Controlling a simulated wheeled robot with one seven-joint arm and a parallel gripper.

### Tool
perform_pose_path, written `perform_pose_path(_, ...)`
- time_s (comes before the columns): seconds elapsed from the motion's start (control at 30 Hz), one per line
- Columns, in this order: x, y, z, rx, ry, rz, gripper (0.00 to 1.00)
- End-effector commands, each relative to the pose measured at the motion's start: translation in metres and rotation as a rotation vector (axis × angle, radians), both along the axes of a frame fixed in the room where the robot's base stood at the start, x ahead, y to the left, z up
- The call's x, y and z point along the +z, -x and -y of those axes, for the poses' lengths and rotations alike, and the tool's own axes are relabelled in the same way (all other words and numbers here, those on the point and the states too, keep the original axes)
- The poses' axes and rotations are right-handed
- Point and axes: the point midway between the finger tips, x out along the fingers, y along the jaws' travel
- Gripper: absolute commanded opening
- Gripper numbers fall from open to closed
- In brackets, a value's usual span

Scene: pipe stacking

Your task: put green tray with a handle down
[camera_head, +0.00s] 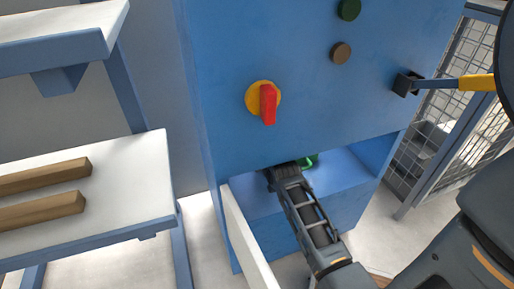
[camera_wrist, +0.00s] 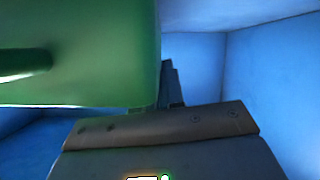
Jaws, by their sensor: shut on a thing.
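The green tray with a handle (camera_head: 309,161) shows only as a small green patch in the head view, inside the lower opening of a blue cabinet. In the wrist view the green tray (camera_wrist: 90,55) fills the upper left, very close to the camera. My gripper (camera_head: 285,172) reaches into the opening and is shut on the tray. In the wrist view a dark finger of my gripper (camera_wrist: 172,90) shows beside the tray's right edge. The tray's handle grip and underside are hidden, so I cannot tell whether it touches the compartment floor.
The blue cabinet (camera_head: 300,60) carries a red and yellow rotary switch (camera_head: 265,101), with a green button (camera_head: 349,9) and a brown button (camera_head: 340,53) above right. A white panel (camera_head: 246,240) stands open left of the opening. A shelf (camera_head: 120,180) holds wooden bars (camera_head: 45,177); a mesh fence (camera_head: 455,110) is right.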

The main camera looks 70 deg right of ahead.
Motion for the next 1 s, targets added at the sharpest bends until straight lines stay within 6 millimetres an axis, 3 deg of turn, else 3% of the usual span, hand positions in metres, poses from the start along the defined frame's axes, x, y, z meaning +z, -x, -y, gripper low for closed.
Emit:
perform_pose_path(0.13,-0.002,0.0,0.0,0.001,0.001,0.0,0.0)
perform_pose_path(0.17,-0.002,0.0,0.0,0.0,0.001,-0.001,0.1)
perform_pose_path(0.4,-0.001,0.0,0.0,0.0,0.0,0.0,0.33)
perform_pose_path(0.7,0.002,0.0,0.0,-0.001,0.001,0.0,0.34)
perform_pose_path(1.0,0.021,0.027,-0.035,0.002,-0.002,-0.001,0.34)
